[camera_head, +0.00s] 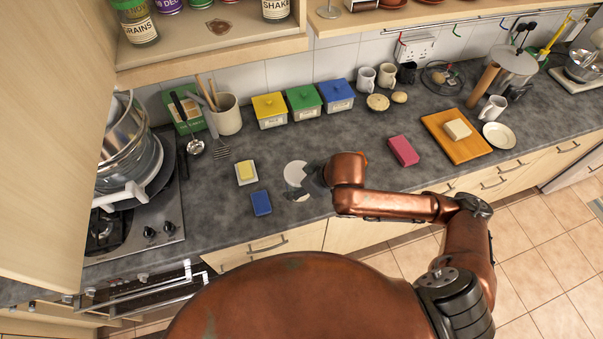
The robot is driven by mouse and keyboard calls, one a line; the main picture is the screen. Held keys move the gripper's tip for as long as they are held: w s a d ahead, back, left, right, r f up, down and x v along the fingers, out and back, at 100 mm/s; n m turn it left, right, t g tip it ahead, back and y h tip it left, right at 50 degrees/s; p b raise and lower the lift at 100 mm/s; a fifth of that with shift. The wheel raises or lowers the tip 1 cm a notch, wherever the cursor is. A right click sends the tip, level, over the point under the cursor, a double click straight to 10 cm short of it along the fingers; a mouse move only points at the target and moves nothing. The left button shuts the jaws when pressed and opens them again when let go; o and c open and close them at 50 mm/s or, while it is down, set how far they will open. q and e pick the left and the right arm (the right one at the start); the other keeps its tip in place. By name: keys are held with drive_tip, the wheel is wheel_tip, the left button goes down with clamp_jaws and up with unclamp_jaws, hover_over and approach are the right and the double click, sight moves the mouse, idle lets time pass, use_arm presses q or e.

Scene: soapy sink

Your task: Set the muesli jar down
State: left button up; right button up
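I cannot make out a jar labelled muesli. Jars on the upper shelf include a grains jar (138,24) and a shake jar (276,8). My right arm reaches in from the right, and its gripper (301,188) is low over the worktop near the front edge. A flat-looking white round thing (295,171) shows just behind the fingers, partly hidden by them. I cannot tell whether the gripper holds anything, since the wrist covers much of it. My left gripper is not in view.
A blue sponge (261,203) and a yellow block on a dish (246,172) lie left of the gripper. A pink block (403,151) and a wooden board (457,136) are to the right. Yellow, green and blue canisters (304,102) stand behind. The worktop (345,135) between is clear.

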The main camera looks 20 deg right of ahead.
drive_tip(key=b, duration=0.1)
drive_tip(key=w+f+b, duration=0.1)
drive_tip(key=shift+w+d+f+b, duration=0.15)
drive_tip(key=shift+d+f+b, duration=0.1)
drive_tip(key=shift+b, duration=0.1)
drive_tip(key=w+d+f, duration=0.1)
drive_tip(key=w+f, duration=0.1)
drive_tip(key=w, duration=0.1)
drive_tip(key=w+d+f, duration=0.1)
drive_tip(key=w+f, duration=0.1)
drive_tip(key=w, duration=0.1)
drive_tip(key=w+d+f, duration=0.1)
drive_tip(key=w+f, duration=0.2)
drive_tip(key=w, duration=0.1)
drive_tip(key=shift+d, duration=0.3)
drive_tip(key=shift+w+d+f, duration=0.2)
drive_tip(key=shift+w+f, duration=0.3)
drive_tip(key=shift+f, duration=0.15)
wheel_tip(320, 180, down, 2)
drive_tip(key=shift+f, duration=0.2)
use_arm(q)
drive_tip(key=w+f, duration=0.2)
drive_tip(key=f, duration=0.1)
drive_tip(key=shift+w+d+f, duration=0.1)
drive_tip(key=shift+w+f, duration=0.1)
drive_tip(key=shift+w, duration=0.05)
use_arm(e)
drive_tip(key=shift+f, duration=0.25)
